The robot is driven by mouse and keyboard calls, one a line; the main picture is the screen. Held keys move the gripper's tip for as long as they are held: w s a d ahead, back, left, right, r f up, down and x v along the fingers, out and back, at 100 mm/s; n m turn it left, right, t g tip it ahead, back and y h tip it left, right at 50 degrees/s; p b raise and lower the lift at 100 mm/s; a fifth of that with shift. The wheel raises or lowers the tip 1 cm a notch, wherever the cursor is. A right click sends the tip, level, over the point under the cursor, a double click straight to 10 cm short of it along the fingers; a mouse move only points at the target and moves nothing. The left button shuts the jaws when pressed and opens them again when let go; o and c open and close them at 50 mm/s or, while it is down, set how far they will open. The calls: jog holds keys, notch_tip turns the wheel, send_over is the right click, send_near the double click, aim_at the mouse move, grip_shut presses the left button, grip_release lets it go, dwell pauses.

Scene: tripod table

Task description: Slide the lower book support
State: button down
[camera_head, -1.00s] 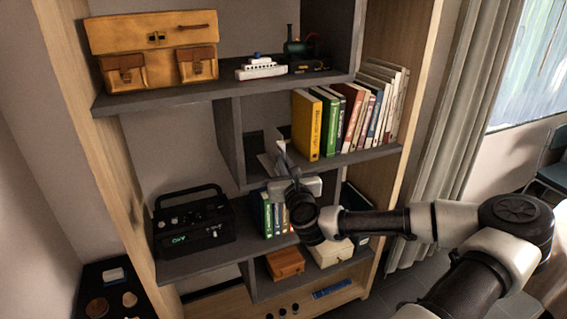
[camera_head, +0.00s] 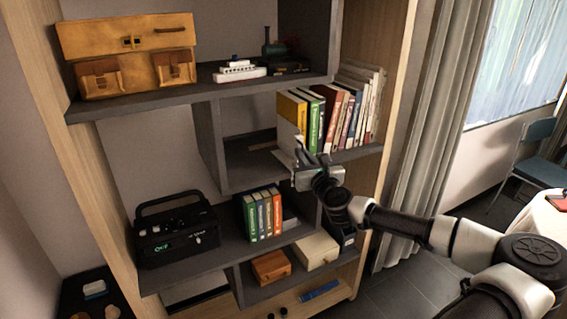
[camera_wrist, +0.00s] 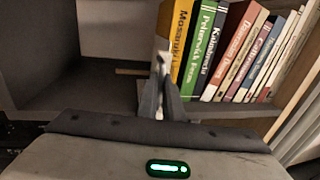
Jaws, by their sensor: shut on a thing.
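A thin pale book support (camera_head: 287,136) stands upright at the left end of the book row, by the yellow book (camera_head: 291,108), on the middle right shelf. In the head view it covers the lower part of that book's spine. My gripper (camera_head: 300,158) is at this shelf's front edge, shut on the support. In the wrist view the fingers (camera_wrist: 162,98) are close together around its thin edge (camera_wrist: 161,52), just left of the yellow book (camera_wrist: 182,40). The fingers hide part of the support.
Several more books (camera_head: 345,115) fill the shelf to the right. Its left part (camera_head: 245,160) is mostly clear. Below are a short book row (camera_head: 260,215), a black radio (camera_head: 178,235) and two boxes (camera_head: 271,266). A curtain (camera_head: 425,130) hangs right of the bookcase.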

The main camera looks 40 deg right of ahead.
jog(key=shift+s+d+r, duration=0.1)
jog(key=shift+d, duration=0.45)
jog(key=c, duration=1.9)
grip_release()
jog(key=v, duration=1.7)
jog(key=shift+s+a, duration=0.15)
jog(key=shift+s, duration=0.05)
